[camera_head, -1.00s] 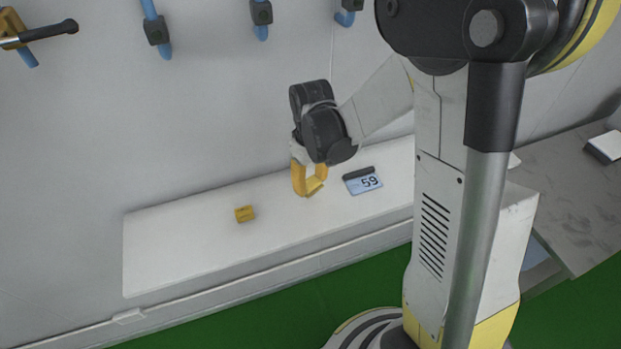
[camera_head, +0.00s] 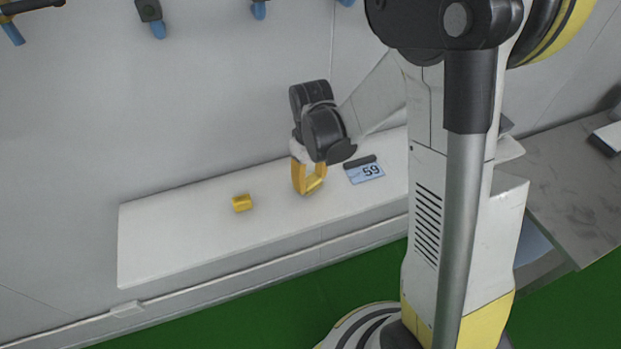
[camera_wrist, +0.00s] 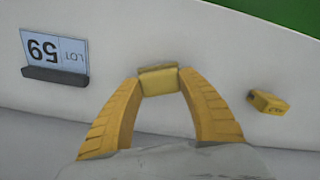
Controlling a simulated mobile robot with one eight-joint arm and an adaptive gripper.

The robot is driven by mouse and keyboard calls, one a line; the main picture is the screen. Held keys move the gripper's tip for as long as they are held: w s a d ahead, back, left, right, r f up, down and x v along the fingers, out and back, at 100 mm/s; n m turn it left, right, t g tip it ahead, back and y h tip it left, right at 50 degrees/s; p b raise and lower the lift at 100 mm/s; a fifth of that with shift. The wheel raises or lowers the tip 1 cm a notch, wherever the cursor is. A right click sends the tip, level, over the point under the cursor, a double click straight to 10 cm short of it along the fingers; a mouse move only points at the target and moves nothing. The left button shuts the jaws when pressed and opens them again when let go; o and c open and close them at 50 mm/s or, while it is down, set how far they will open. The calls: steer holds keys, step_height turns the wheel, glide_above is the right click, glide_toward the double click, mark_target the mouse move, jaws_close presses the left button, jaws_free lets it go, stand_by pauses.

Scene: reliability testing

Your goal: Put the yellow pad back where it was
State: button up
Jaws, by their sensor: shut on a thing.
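My gripper (camera_head: 310,190) is over the white shelf, pointing down, left of the sign marked 59. In the wrist view its two yellow fingers (camera_wrist: 158,82) close on a small yellow pad (camera_wrist: 158,80), held between the fingertips. I cannot tell whether the held pad touches the shelf. A second small yellow block (camera_head: 242,203) lies on the shelf to the left of the gripper. It also shows at the right in the wrist view (camera_wrist: 267,102), apart from the fingers, with dark marks on one face.
The white shelf (camera_head: 165,245) runs along the grey wall, with free room at its left end. The blue-and-white 59 sign (camera_head: 365,172) stands close right of the gripper. Tools with blue handles (camera_head: 152,14) hang above. A grey table (camera_head: 575,195) is at the right.

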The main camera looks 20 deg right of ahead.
steer(key=shift+f, duration=0.3)
steer(key=o, duration=1.1)
steer(key=shift+c, duration=0.2)
step_height(320, 180, up, 12)
steer(key=s+f+m+t+b, duration=0.2)
steer(key=s+m+t+b, duration=0.2)
steer(key=s+b, duration=0.6)
steer(key=s+t, duration=0.2)
steer(key=shift+s+f+t, duration=0.15)
steer(key=shift+f+t, duration=0.25)
